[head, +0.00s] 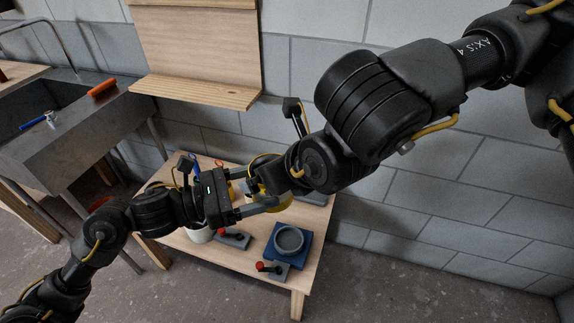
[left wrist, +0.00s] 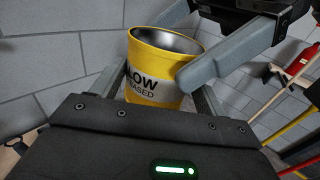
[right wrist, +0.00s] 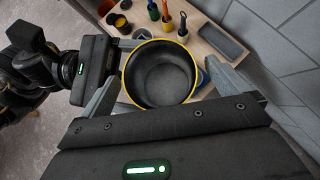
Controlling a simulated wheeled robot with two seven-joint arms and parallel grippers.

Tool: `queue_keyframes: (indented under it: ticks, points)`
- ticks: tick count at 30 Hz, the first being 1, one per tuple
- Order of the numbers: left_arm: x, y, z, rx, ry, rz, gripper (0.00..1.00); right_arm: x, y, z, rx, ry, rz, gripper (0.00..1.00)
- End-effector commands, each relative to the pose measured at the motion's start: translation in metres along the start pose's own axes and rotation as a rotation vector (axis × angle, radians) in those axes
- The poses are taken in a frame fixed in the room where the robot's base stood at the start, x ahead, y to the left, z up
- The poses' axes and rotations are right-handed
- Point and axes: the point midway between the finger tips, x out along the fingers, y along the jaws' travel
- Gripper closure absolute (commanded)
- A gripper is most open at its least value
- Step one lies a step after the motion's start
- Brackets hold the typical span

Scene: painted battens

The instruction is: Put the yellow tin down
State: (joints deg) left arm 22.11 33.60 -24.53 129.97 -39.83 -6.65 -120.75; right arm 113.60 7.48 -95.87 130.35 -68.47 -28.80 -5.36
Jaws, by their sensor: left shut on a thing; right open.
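The yellow tin (left wrist: 150,45) has a white label with black letters and an open top. My left gripper (left wrist: 156,85) is shut on it, with a finger on either side. The right wrist view looks down into the tin's dark, empty inside (right wrist: 160,75). My right gripper (right wrist: 168,62) is open, with its fingers at either side of the tin's rim; I cannot tell whether they touch it. In the head view my arms hide most of the tin, which is held above the wooden table (head: 225,268).
On the table, a grey round dish (head: 289,240) sits on a blue square base, near levers with red knobs (head: 262,266). A white cup (head: 200,236) stands near the left gripper. Handled tools (right wrist: 168,20) stand behind. A grey sink (head: 60,150) is at left; the block wall is behind.

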Motion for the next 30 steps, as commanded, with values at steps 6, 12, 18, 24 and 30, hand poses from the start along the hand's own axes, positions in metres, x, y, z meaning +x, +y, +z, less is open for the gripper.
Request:
queue_keyframes:
  ticks: [6, 12, 18, 24, 30]
  points:
    - [0.000, 0.000, 0.002, 0.001, -0.003, 0.000, 0.64, 0.026, 0.000, 0.000, 0.001, 0.000, 0.001, 0.00]
    - [0.000, 0.000, 0.001, 0.001, -0.003, 0.000, 0.64, 0.033, 0.000, 0.000, -0.001, 0.000, 0.000, 0.00]
    - [0.000, 0.000, 0.001, 0.001, -0.003, 0.000, 0.64, 0.034, 0.000, 0.000, -0.001, -0.001, 0.000, 0.00]
    - [0.000, 0.000, 0.001, 0.001, -0.003, 0.000, 0.64, 0.033, 0.000, 0.000, -0.001, -0.001, 0.000, 0.24]
    - [0.000, 0.000, 0.001, 0.001, -0.003, 0.000, 0.64, 0.033, 0.000, 0.000, -0.001, -0.001, -0.001, 0.50]
